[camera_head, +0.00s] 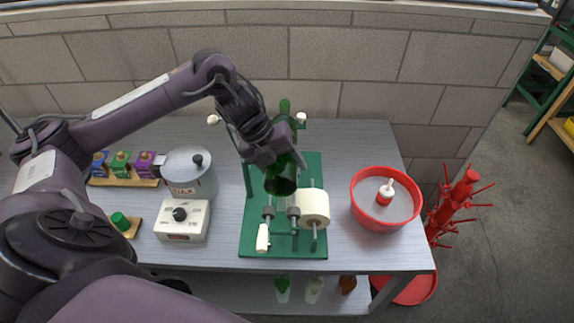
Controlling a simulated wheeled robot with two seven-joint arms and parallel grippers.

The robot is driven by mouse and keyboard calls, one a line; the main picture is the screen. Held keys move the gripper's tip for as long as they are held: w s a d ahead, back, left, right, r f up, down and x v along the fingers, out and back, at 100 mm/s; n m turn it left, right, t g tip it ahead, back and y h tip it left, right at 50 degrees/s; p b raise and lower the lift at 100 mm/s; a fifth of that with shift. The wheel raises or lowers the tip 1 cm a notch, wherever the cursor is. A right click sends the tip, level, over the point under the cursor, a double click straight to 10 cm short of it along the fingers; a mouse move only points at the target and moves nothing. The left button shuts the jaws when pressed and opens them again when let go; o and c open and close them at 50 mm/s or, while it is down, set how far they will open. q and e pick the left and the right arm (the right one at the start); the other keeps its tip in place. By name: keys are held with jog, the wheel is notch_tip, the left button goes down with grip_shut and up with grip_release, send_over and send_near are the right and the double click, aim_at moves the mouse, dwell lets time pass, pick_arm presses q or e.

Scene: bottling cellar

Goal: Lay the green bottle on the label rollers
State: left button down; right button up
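The green bottle (281,180) is in my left gripper (284,146), which is shut on its middle. Its dark base end points toward the camera and its neck shows beyond the gripper. It is held above the green labelling stand (255,225). The grey label rollers (281,213) lie on this stand, just below the bottle's base end in the picture. I cannot tell the exact gap between bottle and rollers. A cream label roll (314,207) sits right of the rollers, and a white-handled crank (263,238) is at the front left. My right gripper is not in view.
A red basin (386,225) stands right of the stand. A lidded pot (190,176), a white hotplate (183,220) and a wooden rack of coloured blocks (123,182) stand left. A red bottle tree (458,205) is off the table's right end. Bottles are below the tabletop.

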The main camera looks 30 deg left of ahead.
pick_arm(q)
notch_tip(320, 180, down, 7)
jog(key=b, duration=0.5)
jog(key=shift+w, duration=0.15)
jog(key=shift+a, duration=0.1)
dwell(0.5)
jog(key=shift+f+b, duration=0.35)
jog(key=shift+b, duration=0.05)
dwell(0.7)
jog(key=shift+f, duration=0.25)
dwell(0.4)
jog(key=shift+c, duration=1.1)
grip_release()
jog(key=b+v, duration=0.1)
jog(key=v, duration=0.6)
jog(key=shift+b, duration=0.4)
jog(key=shift+s+a+r, duration=0.15)
jog(key=shift+s+r, duration=0.1)
jog(key=shift+r, duration=0.05)
